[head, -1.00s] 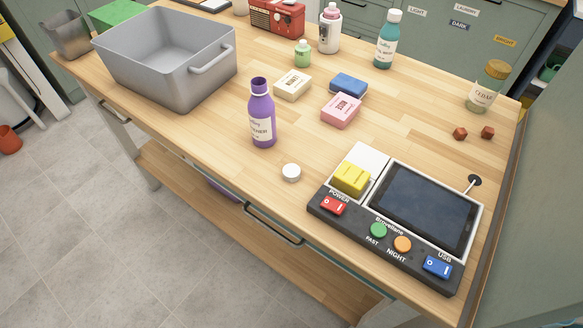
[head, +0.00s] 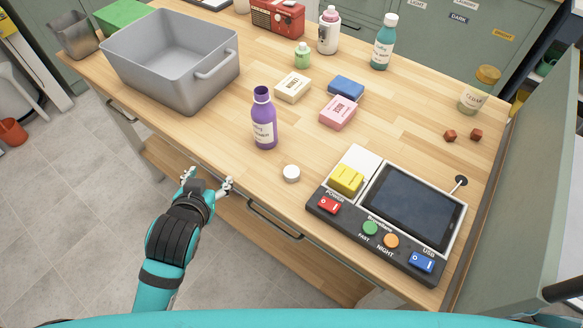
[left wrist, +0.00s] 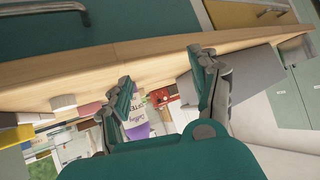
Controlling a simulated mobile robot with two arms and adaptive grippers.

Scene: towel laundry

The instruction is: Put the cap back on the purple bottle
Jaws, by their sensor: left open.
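The purple bottle (head: 264,120) stands upright on the wooden table without a cap, its neck open at the top. In the left wrist view it shows partly between my fingers (left wrist: 138,132). The white cap (head: 291,173) lies on the table near the front edge, to the right of and nearer than the bottle. It also shows in the left wrist view (left wrist: 62,102). My left gripper (head: 208,179) is open and empty, in front of the table's edge, left of the cap and apart from both things. My right gripper is out of view.
A grey bin (head: 150,82) stands at the left. A control panel (head: 340,222) with a screen is at the right. Soap boxes (head: 338,113), a teal bottle (head: 383,46) and a jar (head: 477,95) stand farther back. The table around the cap is clear.

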